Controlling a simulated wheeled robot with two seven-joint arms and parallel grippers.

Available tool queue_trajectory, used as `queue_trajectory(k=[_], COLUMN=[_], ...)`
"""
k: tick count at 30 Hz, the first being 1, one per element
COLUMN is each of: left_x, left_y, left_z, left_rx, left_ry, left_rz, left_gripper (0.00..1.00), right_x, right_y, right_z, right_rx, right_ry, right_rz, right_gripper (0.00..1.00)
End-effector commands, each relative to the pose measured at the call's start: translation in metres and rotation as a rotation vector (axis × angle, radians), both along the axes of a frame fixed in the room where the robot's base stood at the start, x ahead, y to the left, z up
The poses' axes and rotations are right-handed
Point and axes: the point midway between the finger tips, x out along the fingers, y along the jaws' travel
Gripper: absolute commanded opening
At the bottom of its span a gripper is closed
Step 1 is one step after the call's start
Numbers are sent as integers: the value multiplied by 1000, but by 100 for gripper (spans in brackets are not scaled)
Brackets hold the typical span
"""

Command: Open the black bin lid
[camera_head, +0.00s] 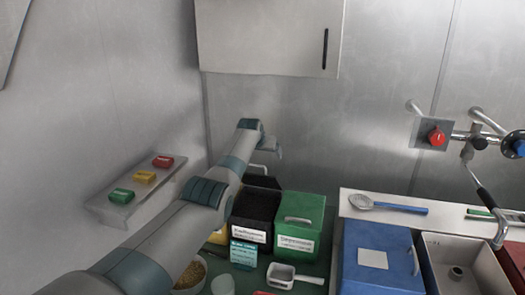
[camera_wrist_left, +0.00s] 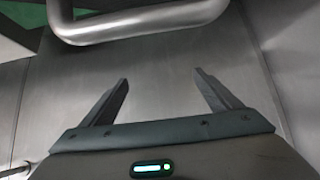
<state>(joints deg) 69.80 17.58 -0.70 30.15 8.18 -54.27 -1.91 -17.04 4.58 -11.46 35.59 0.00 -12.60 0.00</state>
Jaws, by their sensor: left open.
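The black bin (camera_head: 255,207) stands beside the green bin (camera_head: 298,222), with a white label on its front. A dark piece and a pale handle-like bar show behind its top, partly covered by my left arm; I cannot tell how far the lid is raised. My left gripper (camera_head: 273,147) is above and behind the black bin, near the back wall. In the left wrist view the gripper (camera_wrist_left: 162,77) is open with nothing between its fingers. A thick curved metal bar (camera_wrist_left: 140,22) is close beyond the fingertips, not between them. My right gripper is out of view.
A wall shelf (camera_head: 120,210) with red, yellow and green blocks is at the left. A white scoop (camera_head: 293,276) lies before the green bin. A blue-lidded bin (camera_head: 378,258), a sink (camera_head: 462,262) and taps are at the right. A wall cabinet (camera_head: 265,35) hangs above.

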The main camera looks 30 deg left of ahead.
Motion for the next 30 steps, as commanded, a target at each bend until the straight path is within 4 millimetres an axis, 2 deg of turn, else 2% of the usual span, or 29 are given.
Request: queue_trajectory(k=[14, 30], left_x=[-11, -49], left_y=[-1, -12], left_z=[13, 48], left_rx=[0, 1], left_ry=[-4, -3], left_rz=[1, -1], left_gripper=[84, 84], right_x=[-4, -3], right_y=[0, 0], right_z=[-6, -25], right_rx=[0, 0], right_ry=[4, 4], right_rz=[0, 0], right_gripper=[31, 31])
